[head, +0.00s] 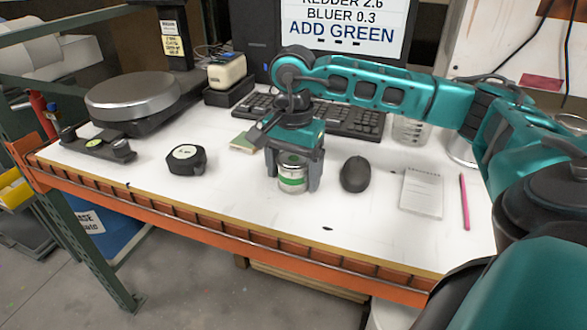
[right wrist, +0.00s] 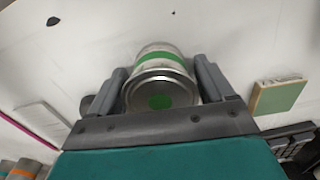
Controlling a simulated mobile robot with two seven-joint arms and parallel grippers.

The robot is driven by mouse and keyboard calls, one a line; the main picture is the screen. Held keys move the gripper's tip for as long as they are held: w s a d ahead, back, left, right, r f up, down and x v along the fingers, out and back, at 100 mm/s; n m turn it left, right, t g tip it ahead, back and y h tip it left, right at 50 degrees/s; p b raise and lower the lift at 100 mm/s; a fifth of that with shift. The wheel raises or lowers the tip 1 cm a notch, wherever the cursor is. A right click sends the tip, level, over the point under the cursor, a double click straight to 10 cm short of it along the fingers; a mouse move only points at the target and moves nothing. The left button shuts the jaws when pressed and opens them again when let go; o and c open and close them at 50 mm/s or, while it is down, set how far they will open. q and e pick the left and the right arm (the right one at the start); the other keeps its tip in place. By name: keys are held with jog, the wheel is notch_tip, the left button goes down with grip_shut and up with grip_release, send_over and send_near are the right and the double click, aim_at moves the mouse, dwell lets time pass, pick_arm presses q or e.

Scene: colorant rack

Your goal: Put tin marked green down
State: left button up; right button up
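The tin marked green (head: 291,178) is a small metal can with a green band, upright at the front middle of the white table. In the right wrist view the tin (right wrist: 160,92) shows its lid with a green dot. My right gripper (head: 293,183) points down over it, one finger on each side. In the right wrist view both fingers of the gripper (right wrist: 162,85) lie close against the tin's sides, so it looks shut on it. The tin's bottom is at or just above the table; I cannot tell which. My left gripper is not in view.
A black mouse (head: 355,174) is just right of the tin, with a notepad (head: 422,192) and pink pencil (head: 464,202) beyond. A tape measure (head: 187,159) and a round scale (head: 132,95) stand left. A keyboard (head: 350,118) lies behind. The table's front edge (head: 230,235) is near.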

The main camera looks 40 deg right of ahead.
aim_at(293, 159)
jog(key=shift+o, duration=1.1)
jog(key=shift+r, duration=0.5)
notch_tip(293, 159, up, 11)
jog(key=shift+f+p, duration=0.2)
jog(key=shift+p, duration=0.45)
jog(key=shift+r, duration=0.4)
